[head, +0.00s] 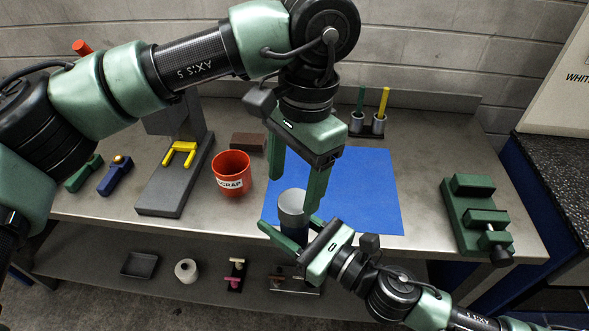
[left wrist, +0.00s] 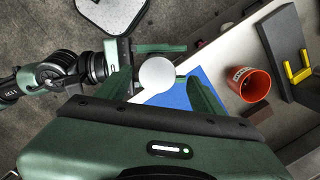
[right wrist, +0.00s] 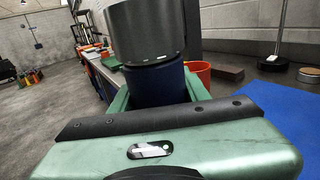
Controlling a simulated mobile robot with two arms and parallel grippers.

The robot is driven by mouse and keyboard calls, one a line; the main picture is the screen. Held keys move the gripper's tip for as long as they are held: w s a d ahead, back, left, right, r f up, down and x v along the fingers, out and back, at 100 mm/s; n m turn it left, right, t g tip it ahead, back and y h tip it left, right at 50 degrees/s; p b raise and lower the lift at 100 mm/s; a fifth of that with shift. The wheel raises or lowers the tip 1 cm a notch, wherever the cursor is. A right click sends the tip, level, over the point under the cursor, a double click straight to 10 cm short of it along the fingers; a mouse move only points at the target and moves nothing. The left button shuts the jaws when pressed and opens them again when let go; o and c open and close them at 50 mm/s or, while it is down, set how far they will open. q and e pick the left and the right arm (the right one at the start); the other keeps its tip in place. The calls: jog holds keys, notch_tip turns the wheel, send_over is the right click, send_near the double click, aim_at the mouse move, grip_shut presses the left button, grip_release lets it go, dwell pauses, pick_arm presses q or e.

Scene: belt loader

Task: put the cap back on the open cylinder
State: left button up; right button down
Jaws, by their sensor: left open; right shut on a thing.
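The cylinder (head: 293,232) has a dark blue body, which also shows in the right wrist view (right wrist: 158,84). My right gripper (head: 292,238) is shut on this body and holds it upright above the front edge of the bench. The light grey cap (head: 292,203) is at the top of the body; its rim is wider than the body in the right wrist view (right wrist: 147,30). I cannot tell whether it is fully seated. My left gripper (head: 295,194) is open above, pointing down, with its fingers either side of the cap. The cap's round top shows between them in the left wrist view (left wrist: 157,76).
A blue mat (head: 365,190) lies behind the grippers. A red scrap bin (head: 232,180) stands to the left, near a grey stand with a yellow fork (head: 180,154). A green vise (head: 477,215) is at right. A holder with two sticks (head: 367,126) stands at the back.

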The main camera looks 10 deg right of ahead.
pick_arm(q)
jog(key=n, duration=0.7)
jog(key=shift+r+n, duration=0.25)
jog(key=shift+n, duration=0.05)
jog(key=n, duration=0.4)
jog(key=shift+r+n, duration=0.1)
jog(key=shift+n, duration=0.3)
jog(key=n, duration=0.5)
jog(key=shift+r, duration=0.15)
jog(key=n, duration=0.5)
jog(key=shift+r+h, duration=0.15)
jog(key=shift+h, duration=0.15)
jog(key=n, duration=0.7)
jog(key=shift+r, duration=0.2)
jog(key=n, duration=0.5)
jog(key=shift+r, duration=0.15)
jog(key=n, duration=0.5)
jog(key=shift+r, duration=0.15)
jog(key=n, duration=0.5)
jog(key=shift+r+h, duration=0.15)
jog(key=shift+h, duration=0.15)
